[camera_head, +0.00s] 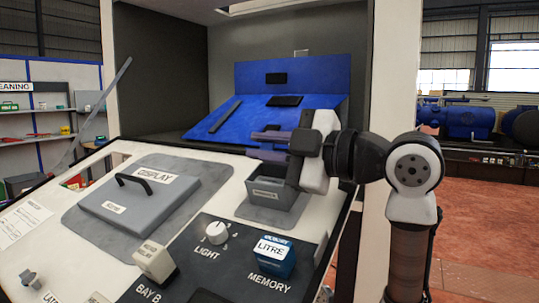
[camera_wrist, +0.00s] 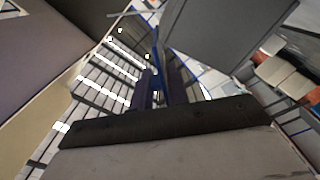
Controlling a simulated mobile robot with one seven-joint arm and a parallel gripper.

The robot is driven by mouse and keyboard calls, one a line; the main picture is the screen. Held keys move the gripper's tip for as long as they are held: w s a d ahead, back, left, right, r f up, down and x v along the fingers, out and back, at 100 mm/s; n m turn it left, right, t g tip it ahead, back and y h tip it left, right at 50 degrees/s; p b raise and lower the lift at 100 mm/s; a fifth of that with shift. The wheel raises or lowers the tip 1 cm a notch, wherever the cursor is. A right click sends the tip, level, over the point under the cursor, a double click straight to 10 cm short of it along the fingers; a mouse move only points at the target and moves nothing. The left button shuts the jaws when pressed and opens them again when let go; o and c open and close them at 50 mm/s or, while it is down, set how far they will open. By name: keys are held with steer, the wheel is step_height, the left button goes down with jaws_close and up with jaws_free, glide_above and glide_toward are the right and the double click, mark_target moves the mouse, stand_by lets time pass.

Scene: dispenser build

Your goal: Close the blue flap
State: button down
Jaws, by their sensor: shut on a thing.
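The blue flap (camera_head: 305,113) is a sloping blue panel in the dark recess of the machine, with a black handle and a thin black bar on it. My gripper (camera_head: 262,143) is at its front edge, fingers pointing left. In the wrist view the purple fingers of my gripper (camera_wrist: 158,92) are close together around a thin blue edge (camera_wrist: 157,60), which looks like the flap seen edge-on. My gripper hides part of the flap's front edge.
An upright blue panel (camera_head: 318,72) stands behind the flap. Below my gripper is a grey open box (camera_head: 267,196). The pale console (camera_head: 225,185) holds a grey DISPLAY lid (camera_head: 135,208), a LIGHT knob (camera_head: 217,232) and a blue LITRE block (camera_head: 274,258).

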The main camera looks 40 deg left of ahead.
steer(key=n+b, duration=0.1)
steer(key=f+n+b, duration=0.1)
steer(key=n, duration=0.1)
steer(key=shift+s+d+f, duration=0.1)
steer(key=shift+s+f, duration=0.2)
steer(key=shift+s, duration=0.1)
steer(key=shift+s+f+n+b, duration=0.1)
steer(key=shift+f+n+b, duration=0.15)
steer(key=shift+n, duration=0.4)
steer(key=shift+s+f+n+b, duration=0.15)
steer(key=shift+n+b, duration=0.1)
steer(key=shift+n, duration=0.4)
steer(key=c, duration=1.4)
jaws_free()
steer(key=shift+c, duration=0.2)
steer(key=shift+f, duration=0.1)
